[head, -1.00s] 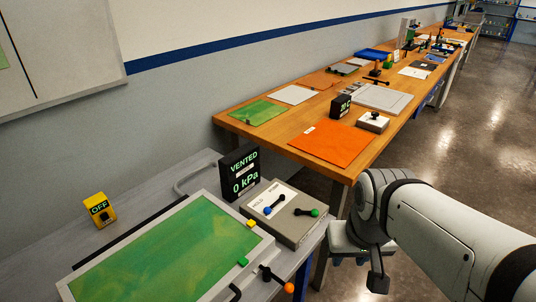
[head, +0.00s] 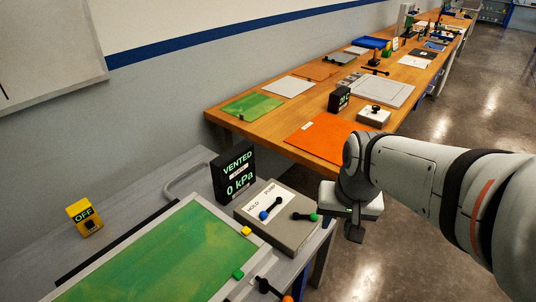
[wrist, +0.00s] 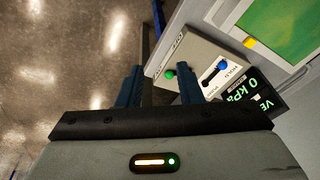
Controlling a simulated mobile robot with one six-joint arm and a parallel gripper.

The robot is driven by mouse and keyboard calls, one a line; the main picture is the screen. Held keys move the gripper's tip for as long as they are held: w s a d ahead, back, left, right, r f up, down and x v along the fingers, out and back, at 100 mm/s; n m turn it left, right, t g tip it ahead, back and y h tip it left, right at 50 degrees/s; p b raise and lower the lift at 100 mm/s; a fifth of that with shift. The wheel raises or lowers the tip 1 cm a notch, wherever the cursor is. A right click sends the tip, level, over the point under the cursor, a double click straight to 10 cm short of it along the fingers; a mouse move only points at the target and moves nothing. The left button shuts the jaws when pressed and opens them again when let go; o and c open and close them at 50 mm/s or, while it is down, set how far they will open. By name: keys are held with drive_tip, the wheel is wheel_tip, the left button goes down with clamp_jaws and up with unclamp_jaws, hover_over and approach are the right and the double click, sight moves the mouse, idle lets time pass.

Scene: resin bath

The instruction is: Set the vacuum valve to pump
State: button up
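The valve box (head: 279,240) is a grey box with a pale top at the right end of the grey bench. Its white plate reads HOLD and PUMP. One black lever with a blue knob (head: 264,215) lies by the HOLD print, and another with a green knob (head: 313,217) lies to its right. The display (head: 234,174) beside it reads VENTED and 0 kPa. My gripper (head: 355,230) is right of the box, apart from it. In the wrist view my gripper (wrist: 159,78) is open and empty, with the box (wrist: 163,82) beyond its fingers.
A framed green panel (head: 150,255) lies left of the box, with an orange-knobbed clamp at its corner. A wooden bench (head: 213,112) with sheets and tools runs behind. Open floor lies to the right.

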drive_tip(key=w+a+f+m, duration=0.35)
drive_tip(key=w+a, duration=0.25)
drive_tip(key=w, duration=0.5)
drive_tip(key=m+g+y, duration=0.1)
drive_tip(key=m, duration=0.2)
approach(267, 210)
drive_tip(key=f, duration=0.7)
drive_tip(key=shift+w+a, duration=0.35)
drive_tip(key=shift+w, duration=0.05)
drive_tip(key=shift+f, duration=0.35)
drive_tip(key=shift+c, duration=0.3)
clamp_jaws()
